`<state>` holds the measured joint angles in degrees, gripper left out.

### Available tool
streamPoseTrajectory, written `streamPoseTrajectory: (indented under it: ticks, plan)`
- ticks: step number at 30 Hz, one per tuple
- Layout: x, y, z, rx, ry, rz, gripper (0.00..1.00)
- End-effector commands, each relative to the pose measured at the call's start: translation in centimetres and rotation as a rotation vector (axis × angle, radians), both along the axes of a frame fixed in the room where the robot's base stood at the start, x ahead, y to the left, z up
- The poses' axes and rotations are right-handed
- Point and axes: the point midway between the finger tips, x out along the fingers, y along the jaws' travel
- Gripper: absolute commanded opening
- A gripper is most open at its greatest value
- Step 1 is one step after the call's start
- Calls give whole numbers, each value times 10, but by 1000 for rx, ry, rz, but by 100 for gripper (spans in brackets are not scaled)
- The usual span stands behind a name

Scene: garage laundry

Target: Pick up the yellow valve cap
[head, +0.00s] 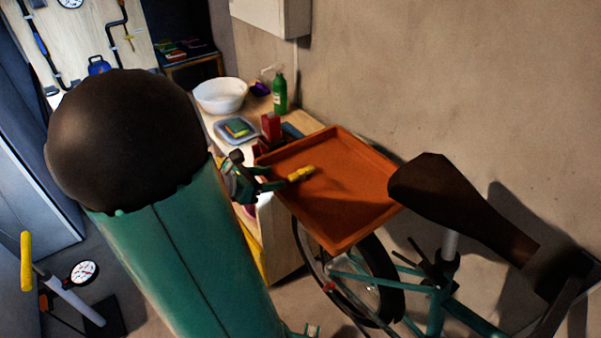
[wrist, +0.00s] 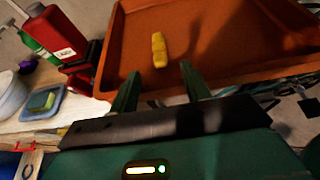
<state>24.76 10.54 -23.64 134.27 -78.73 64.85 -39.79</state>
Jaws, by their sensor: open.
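The yellow valve cap (head: 301,173) is a small elongated yellow piece lying in the orange tray (head: 345,220), near the tray's left side. In the wrist view the cap (wrist: 159,50) lies just beyond my fingertips, roughly centred between them. My gripper (head: 273,179) is at the tray's left edge, with its fingers pointing toward the cap. In the wrist view my gripper (wrist: 159,82) is open and empty, its two green fingers apart with a gap between them and the cap. My arm hides part of the bench in the head view.
A red bottle (head: 271,127), a green spray bottle (head: 280,93), a white bowl (head: 220,95) and a sponge dish (head: 236,129) stand on the bench left of the tray. A bicycle saddle (head: 455,205) is close at the tray's right. A wall runs behind.

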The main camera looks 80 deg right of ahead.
Motion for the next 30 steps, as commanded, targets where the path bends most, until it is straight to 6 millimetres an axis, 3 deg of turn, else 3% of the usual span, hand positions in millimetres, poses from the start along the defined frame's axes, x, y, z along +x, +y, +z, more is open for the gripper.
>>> streamPoseTrajectory:
  ticks: [16, 25, 30]
  plan:
    - [-38, -48, -25, 1, 0, -3, 47]
    - [-41, -53, -27, -1, -2, 0, 47]
    - [-41, -52, -27, -1, -2, 0, 16]
